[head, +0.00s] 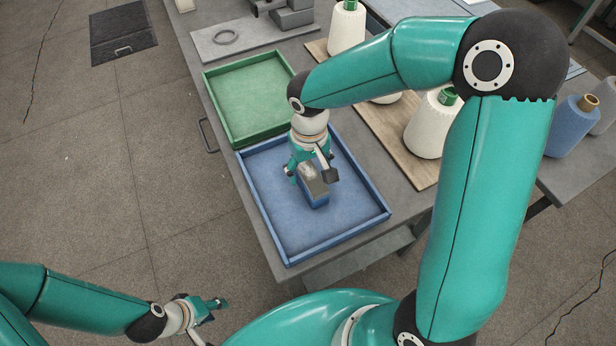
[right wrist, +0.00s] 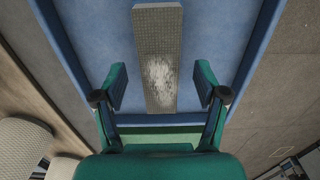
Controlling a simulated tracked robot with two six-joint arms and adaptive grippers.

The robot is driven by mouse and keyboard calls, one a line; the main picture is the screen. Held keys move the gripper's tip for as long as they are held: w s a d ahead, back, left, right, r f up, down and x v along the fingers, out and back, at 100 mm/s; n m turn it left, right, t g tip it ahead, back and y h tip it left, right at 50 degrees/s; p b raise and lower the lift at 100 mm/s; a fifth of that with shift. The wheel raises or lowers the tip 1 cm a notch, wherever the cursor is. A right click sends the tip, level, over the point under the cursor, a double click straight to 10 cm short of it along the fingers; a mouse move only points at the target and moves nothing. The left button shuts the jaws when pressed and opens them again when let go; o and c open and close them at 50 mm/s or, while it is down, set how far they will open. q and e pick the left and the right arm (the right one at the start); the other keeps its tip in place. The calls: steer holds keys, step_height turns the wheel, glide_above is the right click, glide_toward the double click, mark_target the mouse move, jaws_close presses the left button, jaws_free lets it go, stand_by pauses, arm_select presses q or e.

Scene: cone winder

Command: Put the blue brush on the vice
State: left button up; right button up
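The blue brush (head: 318,199) lies in the blue tray, with a blue side and a grey, whitish-patched top showing. My right gripper (head: 309,174) is over it and hides part of it. In the right wrist view the brush (right wrist: 158,60) shows as a long grey strip between the two spread fingers of my right gripper (right wrist: 161,85), with a gap on each side. A grey stepped block (head: 288,14), which looks like the vice, stands at the back of the table, cut off by the top edge. My left gripper (head: 212,306) is low at the front left, away from the table; its fingers are unclear.
The blue tray (head: 262,216) has raised walls. A green tray (head: 245,95) behind it looks empty. A grey plate (head: 262,36) with a ring (head: 226,37) lies before the block. White yarn cones (head: 430,125) stand on a wooden board (head: 378,125) at the right.

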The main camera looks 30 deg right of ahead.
steer(key=c, duration=1.2)
steer(key=shift+r, duration=0.15)
